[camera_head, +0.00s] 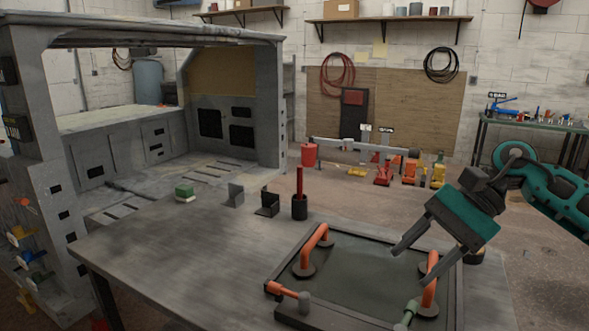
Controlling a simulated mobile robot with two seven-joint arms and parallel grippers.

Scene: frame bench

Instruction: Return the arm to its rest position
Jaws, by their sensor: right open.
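My right gripper (408,261) is at the right of the head view, over the right part of the dark panel in its frame. Its two dark fingers are apart and point down and to the left, with nothing between them. A finger reaches close to the right orange handle (430,290); I cannot tell whether they touch. The teal arm (545,185) comes in from the right edge. The dark panel (360,275) lies on the grey bench (170,265) and also carries a left orange handle (314,245). My left gripper does not show.
An orange-handled clamp (286,290) and a green-handled one (408,313) sit at the frame's front edge. A black cup with a red tool (299,205), dark brackets (268,202) and a green block (184,192) stand at the back. The bench's left front is clear. A large grey frame (268,105) stands behind.

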